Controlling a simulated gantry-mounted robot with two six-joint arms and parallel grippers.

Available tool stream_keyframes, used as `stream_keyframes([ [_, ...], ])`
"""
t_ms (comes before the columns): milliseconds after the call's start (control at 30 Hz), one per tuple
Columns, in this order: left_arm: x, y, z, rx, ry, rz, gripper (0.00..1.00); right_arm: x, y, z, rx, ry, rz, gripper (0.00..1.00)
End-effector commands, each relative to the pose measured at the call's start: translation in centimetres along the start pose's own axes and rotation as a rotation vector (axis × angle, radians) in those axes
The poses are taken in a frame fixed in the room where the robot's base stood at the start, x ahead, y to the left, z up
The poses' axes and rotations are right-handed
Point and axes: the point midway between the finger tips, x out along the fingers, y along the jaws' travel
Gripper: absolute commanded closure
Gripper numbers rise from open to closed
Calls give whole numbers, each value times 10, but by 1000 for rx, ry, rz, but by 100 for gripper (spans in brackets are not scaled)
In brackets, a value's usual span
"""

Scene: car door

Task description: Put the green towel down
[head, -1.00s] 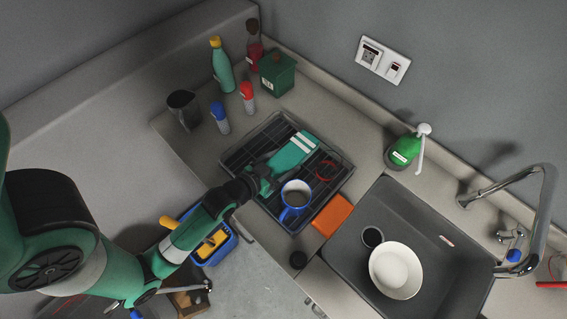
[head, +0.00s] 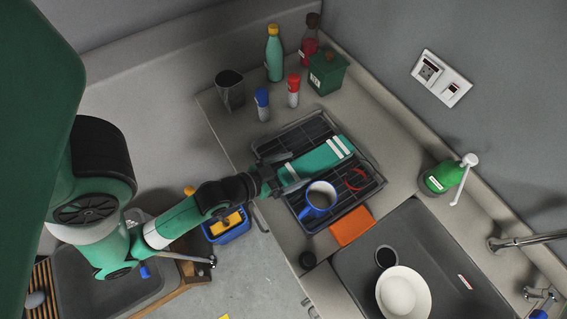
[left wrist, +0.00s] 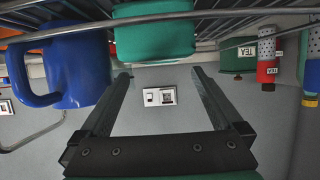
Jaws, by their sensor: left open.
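The green towel (head: 325,157), with white stripes at its far end, lies on the black dish rack (head: 372,190). My left gripper (head: 290,174) is at the towel's near end, its two fingers spread apart on either side. In the left wrist view, the towel (left wrist: 153,35) shows at top centre, just past the open fingertips (left wrist: 160,76), with nothing held between them. The exact gap between fingers and towel is hard to tell. My right gripper is not in view.
A blue mug (head: 317,201) stands in the rack close to the gripper; a red ring (head: 356,179) lies beside the towel. An orange sponge (head: 352,226) is by the sink (head: 440,250). Bottles, a dark cup (head: 230,90) and a green canister (head: 327,72) stand behind the rack.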

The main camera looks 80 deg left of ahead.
Motion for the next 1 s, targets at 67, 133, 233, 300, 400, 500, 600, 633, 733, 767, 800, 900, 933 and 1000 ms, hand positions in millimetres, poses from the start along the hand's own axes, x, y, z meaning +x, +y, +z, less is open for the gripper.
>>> stream_keyframes([
  [67, -17, 0, 2, 2, -2, 1, 0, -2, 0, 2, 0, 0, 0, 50],
  [133, -28, 0, 2, 0, -1, 1, 0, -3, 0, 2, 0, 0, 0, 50],
  [233, -37, 0, 1, 1, 0, 1, 0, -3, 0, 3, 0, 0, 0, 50],
  [300, -39, 0, 0, 1, 1, 0, 0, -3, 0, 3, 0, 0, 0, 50],
  [400, -40, 0, -1, 1, 2, 0, 0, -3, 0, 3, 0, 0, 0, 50],
  [500, -40, 0, -1, 0, 2, 0, 0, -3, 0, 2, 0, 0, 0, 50],
  [600, -39, 0, -1, 0, 2, 0, 0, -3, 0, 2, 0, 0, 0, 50],
  [633, -39, 0, -1, 0, 2, 0, 0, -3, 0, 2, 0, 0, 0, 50],
  [733, -35, 2, -8, 1, 20, 6, 0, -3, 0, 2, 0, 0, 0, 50],
  [767, -31, 4, -14, 2, 37, 11, 0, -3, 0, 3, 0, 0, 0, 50],
  [800, -24, 7, -25, 3, 65, 21, 0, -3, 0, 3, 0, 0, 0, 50],
  [900, -3, 21, -72, 6, 175, 59, 0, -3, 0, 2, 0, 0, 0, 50],
  [933, 4, 28, -93, 7, 222, 76, 0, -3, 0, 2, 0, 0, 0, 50],
  [1000, 18, 48, -152, 7, 350, 123, 0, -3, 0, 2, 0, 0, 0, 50],
])
